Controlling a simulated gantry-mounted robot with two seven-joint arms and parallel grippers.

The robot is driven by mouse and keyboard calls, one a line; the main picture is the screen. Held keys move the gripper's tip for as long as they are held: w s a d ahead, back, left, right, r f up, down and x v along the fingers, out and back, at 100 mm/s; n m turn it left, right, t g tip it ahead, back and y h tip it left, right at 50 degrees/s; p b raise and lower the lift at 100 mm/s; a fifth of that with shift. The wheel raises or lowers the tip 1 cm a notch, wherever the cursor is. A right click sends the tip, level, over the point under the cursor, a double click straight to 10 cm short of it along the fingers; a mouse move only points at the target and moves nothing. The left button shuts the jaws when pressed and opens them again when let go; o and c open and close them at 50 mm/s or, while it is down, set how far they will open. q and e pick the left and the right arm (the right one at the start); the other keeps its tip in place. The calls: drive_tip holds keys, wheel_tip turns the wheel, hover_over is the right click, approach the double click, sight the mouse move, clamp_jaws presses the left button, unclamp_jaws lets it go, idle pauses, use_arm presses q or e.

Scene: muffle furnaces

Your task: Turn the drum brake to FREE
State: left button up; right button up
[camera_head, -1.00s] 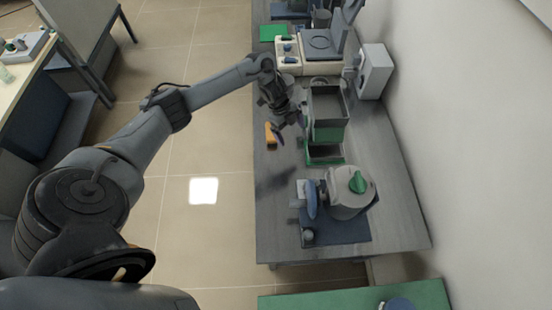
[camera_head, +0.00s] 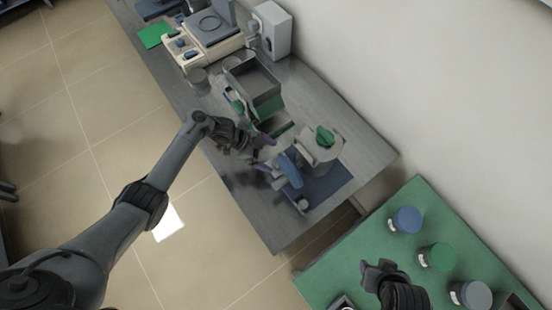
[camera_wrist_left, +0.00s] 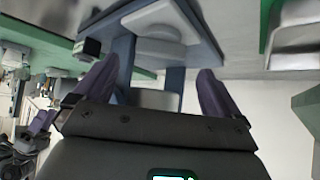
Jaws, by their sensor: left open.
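A grey drum-shaped device (camera_head: 314,150) with a green knob (camera_head: 326,136) on top stands on a blue mat (camera_head: 328,186) near the bench's front end. A blue upright part (camera_head: 291,170) and a small grey round piece (camera_head: 302,203) are at its left. I cannot tell which part is the brake or read any marking. My left gripper (camera_head: 266,153) is open, just left of the device. In the left wrist view, its purple fingers (camera_wrist_left: 155,82) are spread, with a blue frame (camera_wrist_left: 174,88) and pale round part beyond them. My right gripper (camera_head: 378,272) is over the green table; its jaws are unclear.
An open grey box (camera_head: 250,82) with green parts stands behind my left gripper. Farther back are a cream-coloured instrument (camera_head: 205,45) and a white box (camera_head: 272,30) by the wall. Several capped jars, one blue (camera_head: 405,221), stand on the green table (camera_head: 350,262).

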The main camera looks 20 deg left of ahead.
sight(276, 164)
use_arm(q)
drive_tip(key=shift+b+x, duration=0.3)
drive_tip(key=shift+x, duration=2)
drive_tip(key=shift+a+f, duration=0.1)
drive_tip(key=c, duration=1.1)
drive_tip(key=shift+o, duration=0.2)
drive_tip(key=shift+s+p, duration=0.1)
drive_tip(key=shift+p, duration=0.4)
drive_tip(key=n+t+p, duration=0.1)
drive_tip(key=p, duration=0.1)
drive_tip(key=n+t+y+p, duration=0.1)
drive_tip(key=n+p, duration=0.1)
drive_tip(key=shift+s+r+n+p, duration=0.2)
drive_tip(key=shift+r+n+p, duration=0.1)
drive_tip(key=shift+p, duration=0.1)
drive_tip(key=shift+d+n+t+y+p, duration=0.2)
drive_tip(key=shift+n+t+y+p, duration=0.4)
drive_tip(key=shift+n+t+p, duration=0.4)
drive_tip(key=shift+f+n+t+y+p, duration=0.15)
drive_tip(key=shift+n+t+y+p, duration=0.15)
drive_tip(key=shift+n+p, duration=0.35)
drive_tip(key=shift+f+n, duration=0.1)
drive_tip(key=shift+n, duration=0.25)
